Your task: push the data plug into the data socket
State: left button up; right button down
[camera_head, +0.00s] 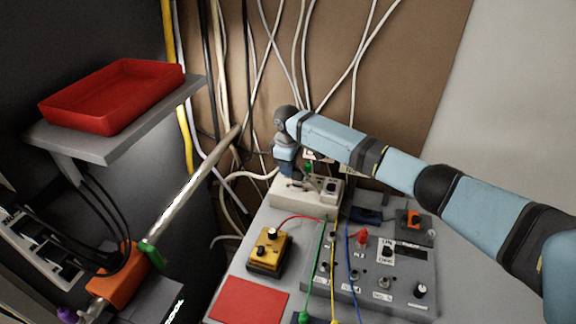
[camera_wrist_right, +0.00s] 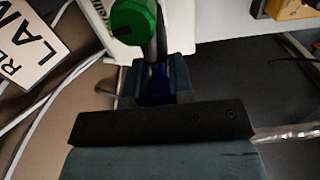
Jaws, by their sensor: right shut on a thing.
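My right gripper (camera_head: 288,172) reaches down at the left end of a white box (camera_head: 290,196) at the back of the table. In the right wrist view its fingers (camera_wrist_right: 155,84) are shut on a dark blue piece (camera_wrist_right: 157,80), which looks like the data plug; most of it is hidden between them. A green round knob (camera_wrist_right: 132,20) is just past the fingertips, against the white box. I cannot make out the data socket or tell whether the plug touches it. My left gripper is not in view.
A grey panel (camera_head: 385,283) with knobs and coloured wires stands at front right. A yellow box (camera_head: 268,252) and a red mat (camera_head: 249,300) lie at front left. A red tray (camera_head: 112,95) rests on a shelf. Loose cables hang behind the table.

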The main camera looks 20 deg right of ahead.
jog(key=shift+p, duration=0.55)
dwell(0.6)
jog(key=shift+p, duration=0.5)
dwell(0.5)
jog(key=shift+p, duration=0.45)
jog(key=shift+f+b, duration=0.55)
jog(key=shift+f, duration=0.75)
jog(key=c, duration=0.9)
grip_release()
